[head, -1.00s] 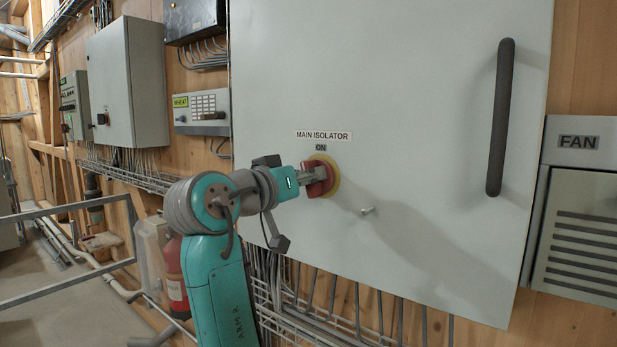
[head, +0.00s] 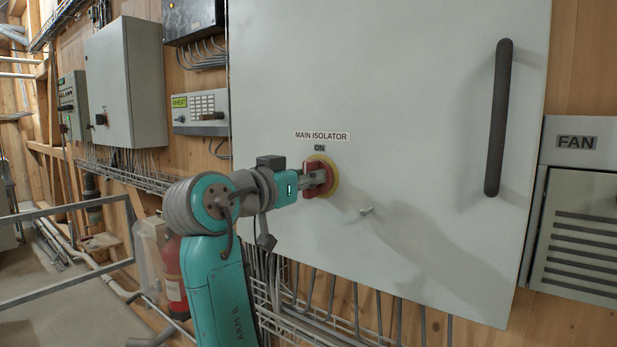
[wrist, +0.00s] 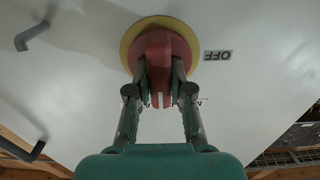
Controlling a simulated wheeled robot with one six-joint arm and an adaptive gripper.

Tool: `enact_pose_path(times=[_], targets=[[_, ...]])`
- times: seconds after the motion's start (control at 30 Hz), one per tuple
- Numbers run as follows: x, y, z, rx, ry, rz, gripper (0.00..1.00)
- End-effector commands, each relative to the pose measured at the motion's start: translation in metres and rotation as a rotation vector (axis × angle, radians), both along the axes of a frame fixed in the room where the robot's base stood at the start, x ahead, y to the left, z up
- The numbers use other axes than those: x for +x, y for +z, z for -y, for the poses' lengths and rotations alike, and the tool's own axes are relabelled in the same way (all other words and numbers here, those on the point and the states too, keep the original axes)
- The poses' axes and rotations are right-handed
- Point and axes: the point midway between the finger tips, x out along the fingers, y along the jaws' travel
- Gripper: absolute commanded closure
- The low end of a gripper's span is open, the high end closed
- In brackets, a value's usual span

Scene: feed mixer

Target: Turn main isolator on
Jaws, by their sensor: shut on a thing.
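The main isolator is a red rotary handle (head: 318,178) on a round yellow plate (head: 334,178), set in a large pale grey cabinet door. A "MAIN ISOLATOR" label and an "ON" mark (head: 319,148) sit above it in the head view. My gripper (wrist: 160,78) is shut on the red handle (wrist: 158,50), with one finger on each side of its grip bar. A pale stripe shows on the bar between the fingers. An "OFF" mark (wrist: 217,55) shows upside down beside the yellow plate (wrist: 135,32) in the wrist view. My gripper hides part of the handle in the head view.
A small peg (head: 366,210) sticks out of the door, right of and below the isolator. A long dark door handle (head: 498,118) stands further right. A fan panel (head: 580,210) is at the right edge. A metal railing (head: 70,207) is at the left.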

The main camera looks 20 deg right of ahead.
Motion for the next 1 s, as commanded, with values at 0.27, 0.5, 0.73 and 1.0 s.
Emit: enact_pose_path(times=[0.27, 0.5, 0.73, 1.0], targets=[[0.0, -0.001, 0.0, 0.001, 0.0, -0.002, 0.54], [0.0, 0.0, -0.001, 0.0, 0.0, -0.001, 0.54], [-0.014, 0.0, -0.021, 0.0, 0.004, 0.0, 0.54], [-0.045, -0.001, -0.064, 0.001, 0.004, -0.001, 0.54]])
